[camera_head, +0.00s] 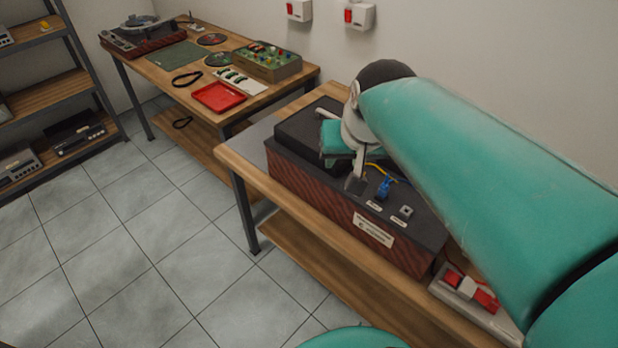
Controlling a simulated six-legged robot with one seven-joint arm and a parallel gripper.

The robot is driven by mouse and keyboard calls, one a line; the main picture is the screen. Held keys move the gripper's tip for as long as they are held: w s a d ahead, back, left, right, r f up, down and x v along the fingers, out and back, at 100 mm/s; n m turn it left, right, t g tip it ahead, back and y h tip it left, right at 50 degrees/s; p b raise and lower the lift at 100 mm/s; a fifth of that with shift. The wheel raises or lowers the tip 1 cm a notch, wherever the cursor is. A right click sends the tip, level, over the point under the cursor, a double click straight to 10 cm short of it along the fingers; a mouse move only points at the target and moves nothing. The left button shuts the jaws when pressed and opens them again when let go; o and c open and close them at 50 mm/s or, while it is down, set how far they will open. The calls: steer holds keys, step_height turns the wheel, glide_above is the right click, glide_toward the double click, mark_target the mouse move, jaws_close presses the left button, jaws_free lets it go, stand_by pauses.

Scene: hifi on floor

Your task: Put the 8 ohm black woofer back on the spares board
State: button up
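My gripper (341,150) is over the top of a dark-topped box with reddish-brown sides (320,195) on the near bench. Pale finger-like parts show at its upper left and lower side. My arm partly covers the gripper, so I cannot tell its opening or whether anything is between the fingers. I cannot pick out the 8 ohm black woofer for sure. Two dark discs (212,39) (218,59) lie on the far bench, too small to identify. No board is readably marked as the spares board.
The box top carries a raised black block (309,129), a blue part (384,187) with a yellow wire and small labels. A pale tray with red parts (452,283) is at its right. The far bench has a red tray (219,97) and a turntable (142,31). The tiled floor is clear.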

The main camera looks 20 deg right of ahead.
steer(key=s+a+f+n, duration=0.2)
steer(key=s+a+n, duration=0.1)
steer(key=s+a, duration=0.4)
steer(key=shift+f+y, duration=0.25)
steer(key=shift+y, duration=0.05)
steer(key=shift+s, duration=0.1)
stand_by(0.6)
